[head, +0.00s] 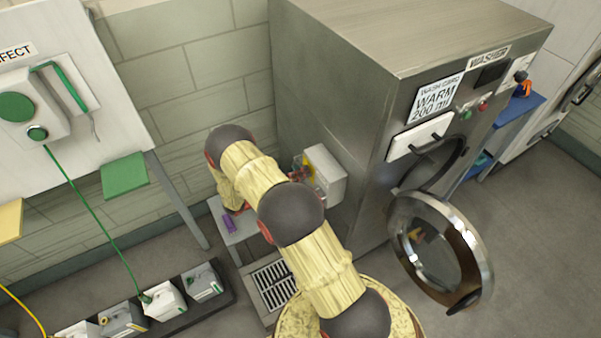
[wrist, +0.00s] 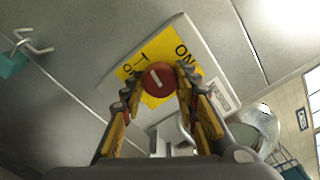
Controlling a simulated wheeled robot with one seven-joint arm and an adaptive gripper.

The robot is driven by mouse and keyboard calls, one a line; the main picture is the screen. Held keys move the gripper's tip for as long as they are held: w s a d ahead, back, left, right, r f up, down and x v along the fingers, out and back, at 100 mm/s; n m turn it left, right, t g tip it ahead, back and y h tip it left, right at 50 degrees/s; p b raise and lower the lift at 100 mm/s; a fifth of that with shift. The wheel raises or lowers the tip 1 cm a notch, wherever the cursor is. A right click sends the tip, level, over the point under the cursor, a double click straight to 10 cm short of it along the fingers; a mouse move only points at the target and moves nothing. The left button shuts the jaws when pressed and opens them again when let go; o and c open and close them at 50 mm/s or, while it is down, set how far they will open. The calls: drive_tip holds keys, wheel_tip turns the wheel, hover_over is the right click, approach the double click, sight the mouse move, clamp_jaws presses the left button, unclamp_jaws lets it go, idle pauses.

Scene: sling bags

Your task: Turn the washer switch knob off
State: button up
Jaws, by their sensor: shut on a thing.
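The washer's switch knob (wrist: 158,77) is red and round with a white line, on a yellow plate (wrist: 185,55) marked ON; a second label at the plate's left is partly legible. In the wrist view my gripper (wrist: 157,88) has a finger on each side of the knob and is shut on it. The white line tilts slightly from upper left to lower right. In the head view the grey-white switch box (head: 328,175) is on the washer's (head: 350,110) left side. My gripper (head: 300,172) is at its left face, largely hidden; the knob is not clear there.
The washer's round door (head: 472,240) stands open at the front right. A low grey stand (head: 232,222) with a purple item (head: 230,224) and a floor drain (head: 272,284) lie below the box. Several small boxes (head: 165,297) stand in a dark tray at lower left.

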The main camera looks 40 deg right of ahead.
drive_tip(key=shift+n+p, duration=0.3)
drive_tip(key=shift+n, duration=0.8)
drive_tip(key=o, duration=1.2)
drive_tip(key=shift+c, duration=0.2)
drive_tip(key=shift+a, duration=0.1)
drive_tip(key=v, duration=1.2)
